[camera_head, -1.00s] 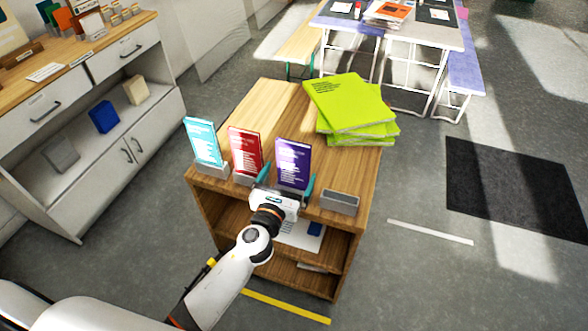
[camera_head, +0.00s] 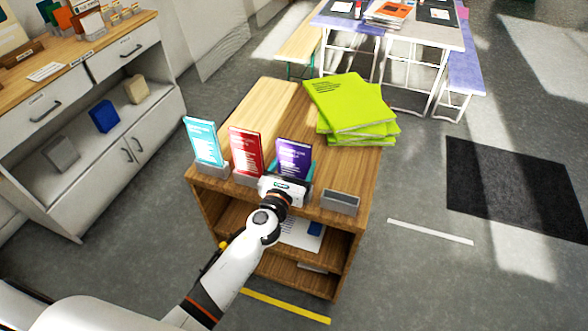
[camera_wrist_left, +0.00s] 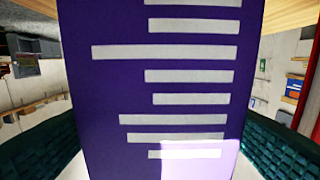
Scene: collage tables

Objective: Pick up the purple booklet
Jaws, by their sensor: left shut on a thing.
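The purple booklet (camera_head: 294,158) stands upright near the front edge of the wooden shelf unit, the rightmost of three standing booklets. It fills the middle of the left wrist view (camera_wrist_left: 155,85), its white text lines facing the camera. My left gripper (camera_head: 291,171) is shut on the booklet, with a teal finger at each side of it. The fingers also show at the lower corners of the wrist view. The gripper body hides the booklet's lower part and its holder. My right gripper is not in view.
A red booklet (camera_head: 246,152) and a light blue booklet (camera_head: 203,141) stand in grey holders to the left. An empty grey holder (camera_head: 340,202) sits to the right. Lime-green booklets (camera_head: 350,105) are stacked behind. The wooden top (camera_head: 266,106) is clear at the back left.

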